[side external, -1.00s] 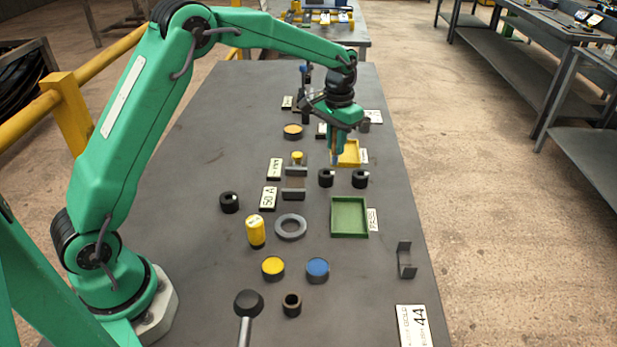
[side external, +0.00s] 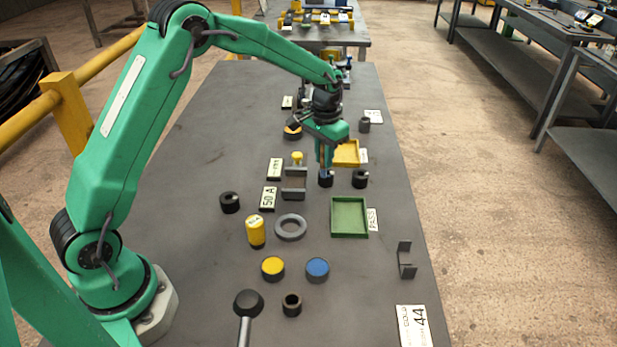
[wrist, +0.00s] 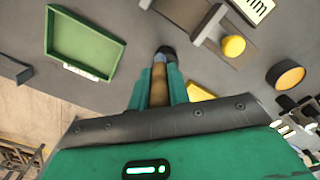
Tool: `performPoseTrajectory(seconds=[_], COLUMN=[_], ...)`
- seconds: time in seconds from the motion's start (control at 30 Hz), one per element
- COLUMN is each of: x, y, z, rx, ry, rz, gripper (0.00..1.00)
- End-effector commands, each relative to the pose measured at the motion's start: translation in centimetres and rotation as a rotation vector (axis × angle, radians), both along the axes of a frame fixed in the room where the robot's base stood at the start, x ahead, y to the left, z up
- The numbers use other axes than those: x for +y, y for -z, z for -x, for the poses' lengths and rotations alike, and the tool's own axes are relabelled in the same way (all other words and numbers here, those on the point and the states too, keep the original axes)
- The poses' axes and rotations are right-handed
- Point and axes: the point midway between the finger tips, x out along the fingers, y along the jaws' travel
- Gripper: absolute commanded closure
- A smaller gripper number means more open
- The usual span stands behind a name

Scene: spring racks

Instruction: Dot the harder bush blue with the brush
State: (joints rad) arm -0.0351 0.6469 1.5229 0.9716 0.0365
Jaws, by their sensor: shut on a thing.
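My gripper (side external: 325,160) is shut on the brush (wrist: 159,85), whose wooden handle shows between the fingers in the wrist view. The brush points down at the left one of two black bushes (side external: 326,181), which also shows in the wrist view (wrist: 165,51). The tip is at the top of this bush; I cannot tell whether it touches. The right black bush (side external: 359,180) stands apart. A third black bush (side external: 229,203) stands further left. Which bush is harder cannot be seen. The blue pad (side external: 317,268) lies nearer the front, beside the yellow pad (side external: 273,268).
A green tray (side external: 349,232) marked PASS lies in front of the right bush, and a yellow tray (side external: 347,143) behind. A grey fixture (side external: 294,190), a grey ring (side external: 290,227) and a yellow cylinder (side external: 255,231) stand to the left. The front right is mostly clear.

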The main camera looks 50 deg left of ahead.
Motion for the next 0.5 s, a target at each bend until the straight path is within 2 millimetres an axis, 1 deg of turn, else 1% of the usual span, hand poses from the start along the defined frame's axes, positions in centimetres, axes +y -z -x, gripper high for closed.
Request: performPoseTrajectory(seconds=[0.27, 0.37, 0.4, 0.5], x=[-1.9, -2.0, -1.9, -1.9], y=[0.1, -1.0, -2.1, -2.7], z=[-1.9, -2.0, -2.0, -1.9], rx=[0.000, -0.003, -0.006, -0.002], ry=[0.002, 0.000, 0.000, 0.000], rz=[0.000, 0.000, 0.000, 0.000], gripper=[1.00, 1.00, 1.00, 1.00])
